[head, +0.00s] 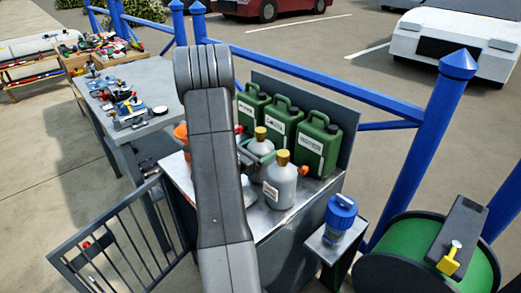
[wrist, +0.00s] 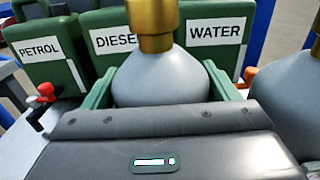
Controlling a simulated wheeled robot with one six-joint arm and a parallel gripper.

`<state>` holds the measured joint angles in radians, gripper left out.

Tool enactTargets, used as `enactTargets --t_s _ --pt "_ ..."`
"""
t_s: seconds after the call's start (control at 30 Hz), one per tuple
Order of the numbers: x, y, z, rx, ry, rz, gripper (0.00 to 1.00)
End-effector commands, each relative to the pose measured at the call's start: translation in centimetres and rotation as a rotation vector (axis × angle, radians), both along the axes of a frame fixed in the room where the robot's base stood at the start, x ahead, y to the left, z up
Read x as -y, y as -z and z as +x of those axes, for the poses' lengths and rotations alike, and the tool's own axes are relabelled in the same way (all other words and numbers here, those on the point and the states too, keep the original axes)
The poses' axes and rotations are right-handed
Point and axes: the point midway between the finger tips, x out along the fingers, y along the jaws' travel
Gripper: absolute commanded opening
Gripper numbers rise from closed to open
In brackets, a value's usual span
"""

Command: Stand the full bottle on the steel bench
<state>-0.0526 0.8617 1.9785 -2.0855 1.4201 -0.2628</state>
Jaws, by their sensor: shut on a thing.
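My gripper (wrist: 162,92) is shut around a grey bottle (wrist: 160,72) with a brass-yellow top, its green fingers on both sides. In the head view this bottle (head: 262,146) is partly behind my gripper (head: 257,160) and another bottle. Its base is hidden, so I cannot tell whether it touches the surface below. A second grey bottle (head: 280,186) with a yellow top stands upright to its right. Neither shows which is full. A metal-topped bench (head: 262,226) lies below them; a longer grey bench (head: 160,70) stands at left. I cannot tell which is the steel bench.
Green canisters (head: 317,145) marked petrol, diesel and water stand behind the bottles. Tools (head: 128,110) lie on the left bench, with bare top at its right. A blue container (head: 340,212) stands on a small shelf. A dark railing (head: 120,240) and blue posts (head: 430,150) border the area.

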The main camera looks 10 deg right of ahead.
Motion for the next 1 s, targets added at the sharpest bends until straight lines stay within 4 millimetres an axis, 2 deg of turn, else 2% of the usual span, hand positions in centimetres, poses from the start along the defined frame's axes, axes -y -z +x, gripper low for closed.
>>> enactTargets --t_s 0.23,0.27,0.33,0.67,1.0 --pt "0.0 0.3 0.0 0.003 0.0 -0.001 0.3" --pt "0.0 0.3 0.0 0.0 0.0 0.0 0.87" --pt "0.0 0.2 0.0 -0.001 0.0 0.001 1.0" --pt "0.0 -0.2 0.0 -0.001 0.0 0.001 1.0" --pt "-4.6 0.1 -2.9 0.0 -0.006 0.001 1.0"
